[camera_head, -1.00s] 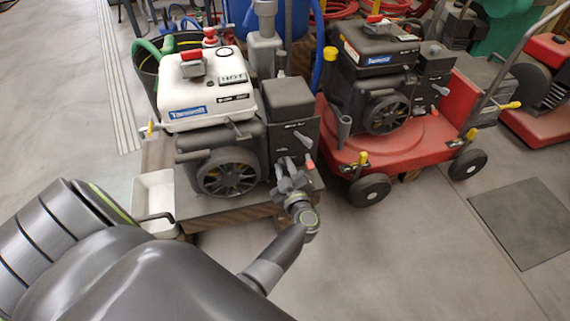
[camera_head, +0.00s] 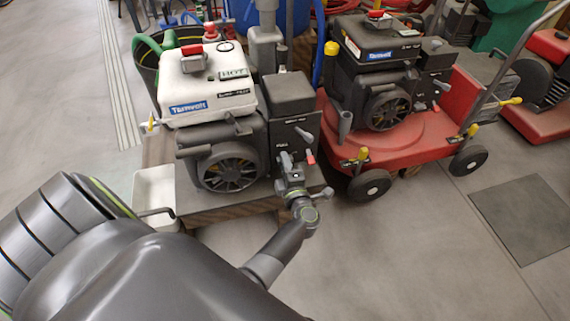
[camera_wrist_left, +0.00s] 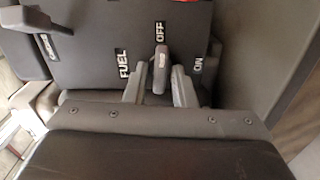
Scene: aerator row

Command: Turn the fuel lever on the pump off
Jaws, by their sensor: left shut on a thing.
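The pump (camera_head: 207,104) is the engine with a white tank on a low wooden stand, left of centre. The lever's tip points at the OFF label (camera_wrist_left: 160,32). The ON label (camera_wrist_left: 198,66) is to the right and the FUEL label (camera_wrist_left: 122,64) to the left. In the head view the gripper largely hides this lever. My right gripper is not in view.
Another grey lever (camera_head: 304,135) sits above my gripper on the panel, and a red-tipped one (camera_head: 310,159) is close beside it. A red wheeled machine (camera_head: 400,145) stands to the right. A white tray (camera_head: 155,193) is at the stand's left. The floor in front is clear.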

